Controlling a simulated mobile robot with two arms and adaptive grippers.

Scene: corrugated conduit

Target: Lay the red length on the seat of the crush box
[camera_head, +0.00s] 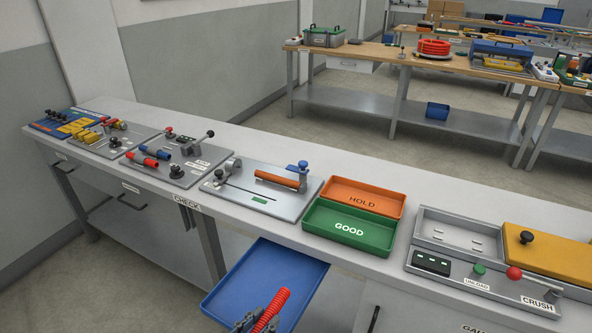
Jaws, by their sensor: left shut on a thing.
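The red length (272,308) is a ribbed red tube at the bottom of the head view, tilted, with its upper end pointing up and right. My left gripper (257,322) is shut on its lower part; the bottom edge of the picture cuts the gripper off. Both appear in front of the blue tray (226,286). The crush box (467,259) stands at the right of the bench, well to the right of the gripper. Its open grey seat (458,234) looks empty, with small pale slots in its floor. A yellow block (550,253) with a black knob sits at its right. My right gripper is not in view.
A green GOOD tray (349,228) and an orange HOLD tray (365,196) lie empty on the bench left of the crush box. A grey fixture (259,190) holds an orange tube further left. The crush box front has a red knob (514,273) and a green button (479,269).

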